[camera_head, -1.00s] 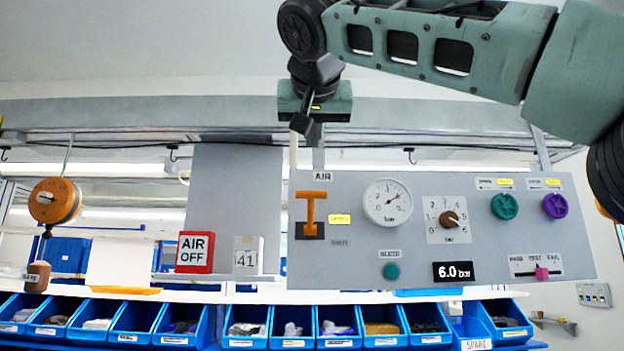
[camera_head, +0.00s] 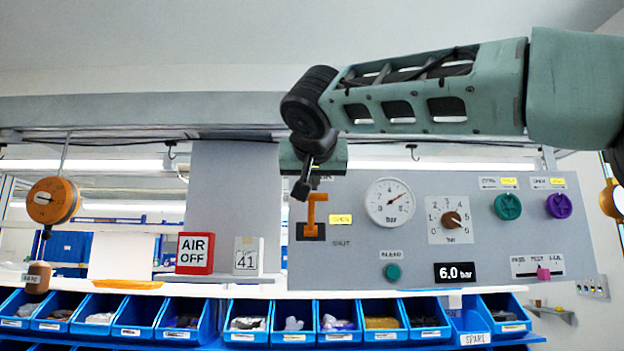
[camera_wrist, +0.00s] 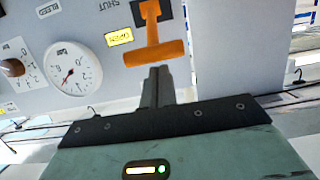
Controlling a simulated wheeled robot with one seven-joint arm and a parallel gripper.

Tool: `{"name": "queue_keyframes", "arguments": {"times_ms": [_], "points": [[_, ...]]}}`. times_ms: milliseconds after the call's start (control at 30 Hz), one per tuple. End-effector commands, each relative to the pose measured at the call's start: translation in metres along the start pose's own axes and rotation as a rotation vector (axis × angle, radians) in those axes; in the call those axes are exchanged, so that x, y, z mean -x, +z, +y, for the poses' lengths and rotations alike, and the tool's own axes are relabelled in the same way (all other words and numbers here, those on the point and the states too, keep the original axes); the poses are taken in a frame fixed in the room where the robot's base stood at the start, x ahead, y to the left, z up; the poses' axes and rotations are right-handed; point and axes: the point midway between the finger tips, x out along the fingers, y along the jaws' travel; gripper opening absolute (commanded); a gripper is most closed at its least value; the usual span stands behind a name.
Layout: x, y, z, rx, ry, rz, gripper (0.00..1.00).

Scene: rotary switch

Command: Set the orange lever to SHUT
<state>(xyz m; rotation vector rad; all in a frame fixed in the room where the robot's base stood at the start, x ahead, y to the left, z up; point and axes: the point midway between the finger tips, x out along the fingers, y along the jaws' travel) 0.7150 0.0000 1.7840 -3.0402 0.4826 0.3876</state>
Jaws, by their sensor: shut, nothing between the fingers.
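The orange lever (camera_head: 312,216) is T-shaped and stands upright on a dark plate at the left of the grey panel (camera_head: 420,262), its crossbar at the top. A yellow label (camera_head: 340,219) is to its right, with SHUT lettering (camera_head: 341,243) below that. My gripper (camera_head: 301,190) is shut and empty, its tips at the left end of the crossbar in the head view. The wrist view, turned upside down, shows the lever (camera_wrist: 153,40) with my gripper (camera_wrist: 161,72) close to the crossbar's outer edge. I cannot tell whether they touch.
The panel also holds a gauge (camera_head: 389,203), a brown knob (camera_head: 451,219), green (camera_head: 507,206) and purple (camera_head: 558,205) knobs and a pink slider (camera_head: 543,274). An AIR OFF sign (camera_head: 195,253) stands to the left. Blue bins (camera_head: 145,318) line the bottom.

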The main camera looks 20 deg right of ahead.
Motion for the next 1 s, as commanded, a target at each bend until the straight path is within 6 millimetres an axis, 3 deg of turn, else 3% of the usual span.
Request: {"name": "queue_keyframes", "arguments": {"times_ms": [1000], "points": [[0.005,0.013,0.000,-0.001,-0.001,0.057,0.00]]}}
